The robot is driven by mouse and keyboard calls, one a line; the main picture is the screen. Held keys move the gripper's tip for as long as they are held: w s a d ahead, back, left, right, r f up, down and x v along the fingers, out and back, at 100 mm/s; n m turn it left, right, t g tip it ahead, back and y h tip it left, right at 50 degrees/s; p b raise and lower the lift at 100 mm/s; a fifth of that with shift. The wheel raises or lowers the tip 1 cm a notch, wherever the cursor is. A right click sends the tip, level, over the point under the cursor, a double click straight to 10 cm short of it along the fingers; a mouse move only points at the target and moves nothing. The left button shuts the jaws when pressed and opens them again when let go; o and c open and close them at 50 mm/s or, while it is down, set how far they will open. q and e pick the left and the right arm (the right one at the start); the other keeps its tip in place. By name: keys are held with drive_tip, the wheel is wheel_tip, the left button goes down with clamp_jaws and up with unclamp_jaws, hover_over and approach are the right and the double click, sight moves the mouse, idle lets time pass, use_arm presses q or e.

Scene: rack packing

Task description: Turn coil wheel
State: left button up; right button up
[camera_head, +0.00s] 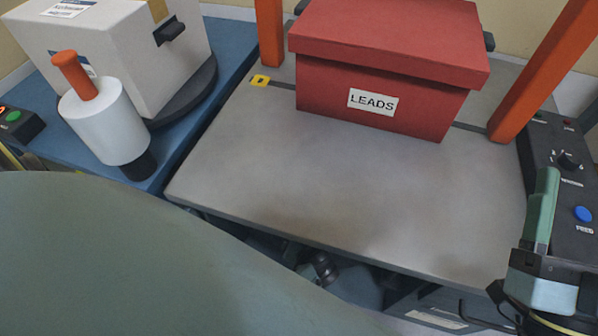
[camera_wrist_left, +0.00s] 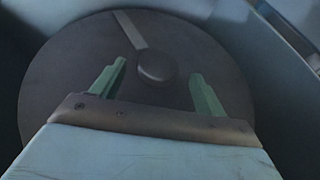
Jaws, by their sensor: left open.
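A dark round wheel (camera_wrist_left: 75,75) with a pale radial stripe fills much of the left wrist view; it looks like the coil wheel. A round dark knob (camera_wrist_left: 156,65) stands at its middle. My left gripper (camera_wrist_left: 160,78) is open, its two green fingers apart on either side of the knob, with a gap showing. Whether the fingers touch the wheel I cannot tell. In the head view my left gripper and the wheel are hidden or out of frame. My right gripper (camera_head: 541,215) is at the lower right, with its finger pointing up; its opening is unclear.
A red LEADS box (camera_head: 385,75) stands on the grey table (camera_head: 300,185) between orange posts (camera_head: 540,70). On the blue surface (camera_head: 225,95) are a white box (camera_head: 115,50) and a white cylinder (camera_head: 103,122) with an orange handle. A dark control panel (camera_head: 565,190) lies at right.

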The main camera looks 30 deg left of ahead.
use_arm(q)
drive_tip(key=shift+b+x, duration=1)
drive_tip(key=shift+x, duration=0.95)
use_arm(e)
drive_tip(key=shift+s+d+r+t+y, duration=0.25)
drive_tip(key=shift+s+r+t, duration=0.2)
drive_tip(key=shift+s+t, duration=0.35)
drive_tip(key=shift+s+d+r+t+y, duration=0.1)
drive_tip(key=shift+s+r+t+y, duration=0.3)
drive_tip(key=shift+t, duration=0.6)
use_arm(q)
drive_tip(key=shift+c, duration=0.3)
use_arm(e)
drive_tip(key=shift+s, duration=0.1)
